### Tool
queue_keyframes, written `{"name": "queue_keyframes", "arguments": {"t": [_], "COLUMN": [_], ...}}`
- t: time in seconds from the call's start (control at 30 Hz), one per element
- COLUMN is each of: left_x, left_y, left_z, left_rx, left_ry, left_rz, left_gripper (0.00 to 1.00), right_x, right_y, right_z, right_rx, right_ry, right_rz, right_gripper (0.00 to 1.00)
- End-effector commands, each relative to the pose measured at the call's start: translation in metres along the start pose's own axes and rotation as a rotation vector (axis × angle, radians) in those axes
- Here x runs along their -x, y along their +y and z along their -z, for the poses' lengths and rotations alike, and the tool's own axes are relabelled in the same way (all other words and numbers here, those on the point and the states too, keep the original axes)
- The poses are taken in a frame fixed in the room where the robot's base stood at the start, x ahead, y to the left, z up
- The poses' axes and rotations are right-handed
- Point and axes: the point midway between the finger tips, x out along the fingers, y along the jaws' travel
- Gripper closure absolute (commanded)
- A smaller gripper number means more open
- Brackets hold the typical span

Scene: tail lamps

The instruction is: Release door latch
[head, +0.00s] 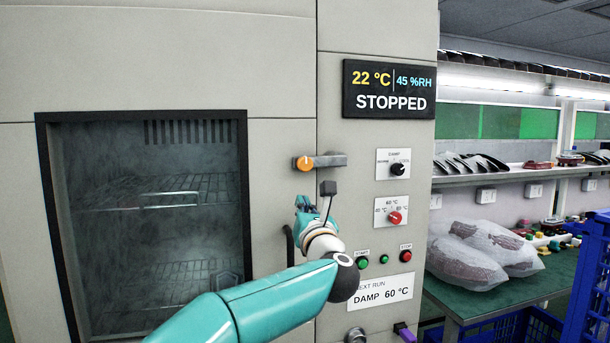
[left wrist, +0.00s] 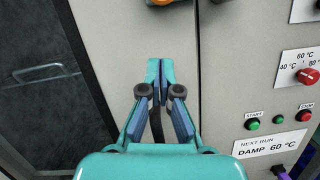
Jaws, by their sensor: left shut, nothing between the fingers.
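The door latch (head: 325,160) is a grey bar with an orange round end (head: 305,163). It lies level across the seam between the chamber door and the control panel. Its lower edge shows at the top of the left wrist view (left wrist: 160,2). The grey door (head: 280,80) sits flush with the panel and has a dark window (head: 150,220). My teal left gripper (head: 300,203) is shut and empty, below the latch and apart from it. In the left wrist view its fingertips (left wrist: 160,70) meet near the seam. My right gripper is out of view.
A display (head: 388,90) reads 22 °C, 45 %RH, STOPPED. Two selector knobs, START (head: 362,262) and STOP (head: 406,256) buttons and a DAMP 60 °C sign (head: 384,292) are right of my gripper. A dark handle (head: 288,245) is partly hidden by my arm. Bagged parts (head: 490,248) lie on the right bench.

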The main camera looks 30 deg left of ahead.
Motion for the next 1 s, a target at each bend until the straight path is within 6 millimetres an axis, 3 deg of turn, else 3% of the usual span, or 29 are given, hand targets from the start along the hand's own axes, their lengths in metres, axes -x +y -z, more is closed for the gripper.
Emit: {"name": "queue_keyframes", "arguments": {"t": [0.03,0.13,0.4,1.0], "left_x": [-0.013,-0.027,-0.032,-0.034], "left_y": [0.001,0.001,0.000,0.007], "left_z": [-0.004,-0.011,-0.037,-0.039], "left_rx": [-0.002,0.001,-0.001,-0.018], "left_ry": [0.001,-0.002,0.000,0.002], "left_rz": [-0.002,-0.001,0.001,-0.004], "left_gripper": [1.00,1.00,1.00,1.00], "right_x": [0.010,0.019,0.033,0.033], "right_y": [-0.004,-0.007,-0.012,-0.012], "right_z": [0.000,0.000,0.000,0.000], "right_rx": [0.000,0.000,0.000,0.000], "right_ry": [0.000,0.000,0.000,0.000], "right_rz": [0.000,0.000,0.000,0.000], "right_gripper": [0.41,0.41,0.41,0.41]}}
